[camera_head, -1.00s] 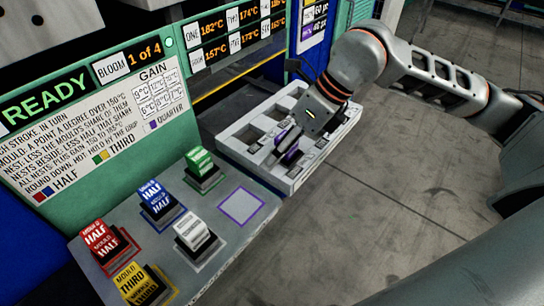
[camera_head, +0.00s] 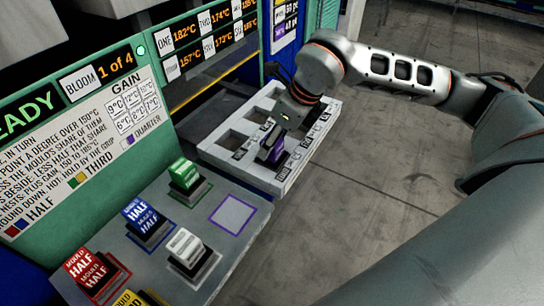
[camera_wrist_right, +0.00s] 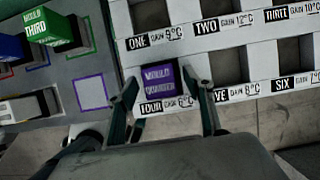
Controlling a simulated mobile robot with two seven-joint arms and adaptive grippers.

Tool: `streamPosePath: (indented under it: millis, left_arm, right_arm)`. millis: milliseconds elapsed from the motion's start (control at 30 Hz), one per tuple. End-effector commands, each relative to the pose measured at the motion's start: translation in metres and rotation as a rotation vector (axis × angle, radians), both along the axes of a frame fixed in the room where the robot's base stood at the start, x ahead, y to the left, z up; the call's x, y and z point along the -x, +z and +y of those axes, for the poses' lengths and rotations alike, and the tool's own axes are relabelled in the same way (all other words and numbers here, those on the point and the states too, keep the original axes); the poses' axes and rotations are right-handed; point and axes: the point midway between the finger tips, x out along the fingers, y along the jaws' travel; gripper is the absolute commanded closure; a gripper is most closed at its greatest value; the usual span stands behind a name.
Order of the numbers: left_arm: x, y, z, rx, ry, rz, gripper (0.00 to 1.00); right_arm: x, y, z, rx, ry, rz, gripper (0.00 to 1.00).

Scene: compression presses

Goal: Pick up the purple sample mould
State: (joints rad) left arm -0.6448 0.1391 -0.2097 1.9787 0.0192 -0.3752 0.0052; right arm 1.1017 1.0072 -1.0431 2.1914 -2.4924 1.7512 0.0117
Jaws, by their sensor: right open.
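The purple sample mould (camera_head: 272,152) sits in the nest marked four of the pale nest tray (camera_head: 210,151). In the right wrist view the mould (camera_wrist_right: 160,78) shows its purple labelled top between my fingers. My right gripper (camera_wrist_right: 165,88) is open, with one finger to the left of the mould and one to the right. I see small gaps beside it and cannot tell whether either finger touches. In the head view my right gripper (camera_head: 276,138) is over the tray, partly hiding the mould. My left gripper is not in view.
A grey shelf holds green (camera_head: 185,173), blue (camera_head: 148,220), white (camera_head: 188,248), red (camera_head: 90,270) and yellow (camera_head: 128,299) moulds. The purple-outlined square (camera_head: 232,214) on it is empty. The other nests in view look empty. A press panel (camera_head: 130,100) rises behind.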

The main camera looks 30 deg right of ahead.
Motion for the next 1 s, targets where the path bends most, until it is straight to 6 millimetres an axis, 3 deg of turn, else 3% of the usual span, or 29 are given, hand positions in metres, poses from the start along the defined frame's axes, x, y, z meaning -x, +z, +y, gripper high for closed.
streamPosePath:
  millis: [100, 300, 367, 500, 533, 867, 1000]
  left_arm:
    - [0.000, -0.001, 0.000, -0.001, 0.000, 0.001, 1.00]
    - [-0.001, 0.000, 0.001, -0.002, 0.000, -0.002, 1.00]
    - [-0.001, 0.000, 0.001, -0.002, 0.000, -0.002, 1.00]
    - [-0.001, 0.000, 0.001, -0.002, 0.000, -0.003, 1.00]
    - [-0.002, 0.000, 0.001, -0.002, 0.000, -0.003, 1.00]
    - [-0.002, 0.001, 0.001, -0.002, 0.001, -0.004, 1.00]
    - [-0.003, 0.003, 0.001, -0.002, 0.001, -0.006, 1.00]
  right_arm:
    - [-0.003, -0.012, 0.003, -0.001, 0.001, 0.003, 0.49]
    - [-0.004, -0.012, 0.003, 0.000, 0.000, 0.000, 0.49]
    - [-0.004, -0.012, 0.003, 0.000, 0.000, 0.000, 0.62]
    - [-0.004, -0.012, 0.003, -0.001, 0.000, 0.000, 0.98]
    - [-0.004, -0.012, 0.003, -0.001, 0.000, 0.000, 1.00]
    - [-0.005, -0.009, 0.003, -0.001, 0.001, -0.004, 1.00]
    - [-0.006, 0.002, 0.003, -0.002, 0.001, -0.007, 1.00]
